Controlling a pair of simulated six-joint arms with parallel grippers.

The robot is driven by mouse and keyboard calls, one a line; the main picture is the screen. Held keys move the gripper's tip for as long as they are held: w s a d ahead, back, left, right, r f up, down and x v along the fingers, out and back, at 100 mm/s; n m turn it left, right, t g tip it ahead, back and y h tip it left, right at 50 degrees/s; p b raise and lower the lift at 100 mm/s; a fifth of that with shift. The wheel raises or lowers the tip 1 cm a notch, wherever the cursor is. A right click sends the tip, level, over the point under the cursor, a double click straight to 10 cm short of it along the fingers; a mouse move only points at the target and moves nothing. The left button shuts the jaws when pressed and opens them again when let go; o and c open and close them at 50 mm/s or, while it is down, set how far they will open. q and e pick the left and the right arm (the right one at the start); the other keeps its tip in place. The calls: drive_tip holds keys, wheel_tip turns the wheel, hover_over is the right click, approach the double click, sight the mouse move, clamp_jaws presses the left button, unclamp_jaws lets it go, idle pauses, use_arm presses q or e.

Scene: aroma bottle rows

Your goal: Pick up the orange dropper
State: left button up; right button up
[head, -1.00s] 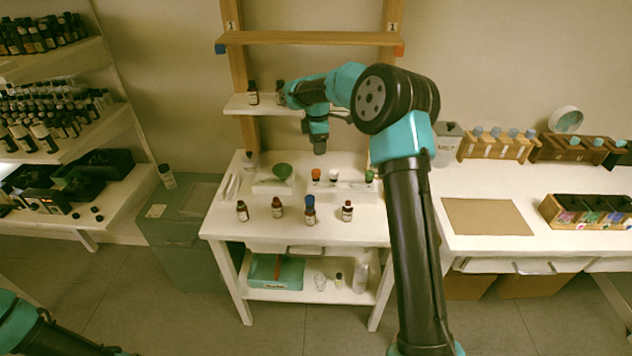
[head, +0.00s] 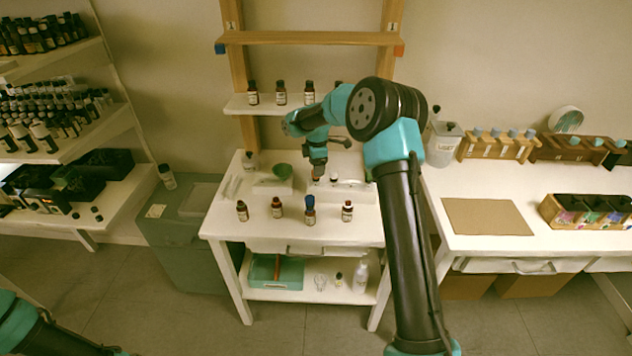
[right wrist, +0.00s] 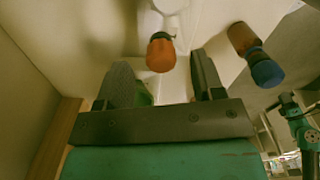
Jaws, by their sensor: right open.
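The orange dropper (right wrist: 160,54) shows in the right wrist view, its orange bulb lying between and just past my two fingertips, with a pale stand behind it. In the head view it is largely hidden by my right gripper (head: 318,176), which is over the droppers at the back of the white table (head: 225,220). In the right wrist view that gripper (right wrist: 161,72) is open, with a finger on each side and no visible contact with the bulb. A white dropper (head: 333,178) stands just right of it. My left gripper is not in view.
Several brown bottles stand in front, one blue-capped (head: 310,210); it also shows in the right wrist view (right wrist: 265,72). More bottles stand on the small shelf (head: 240,104) behind. The table's front strip is clear.

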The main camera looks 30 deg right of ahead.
sight(316, 182)
drive_tip(key=f, duration=0.5)
drive_tip(key=shift+a, duration=0.2)
drive_tip(key=c, duration=0.7)
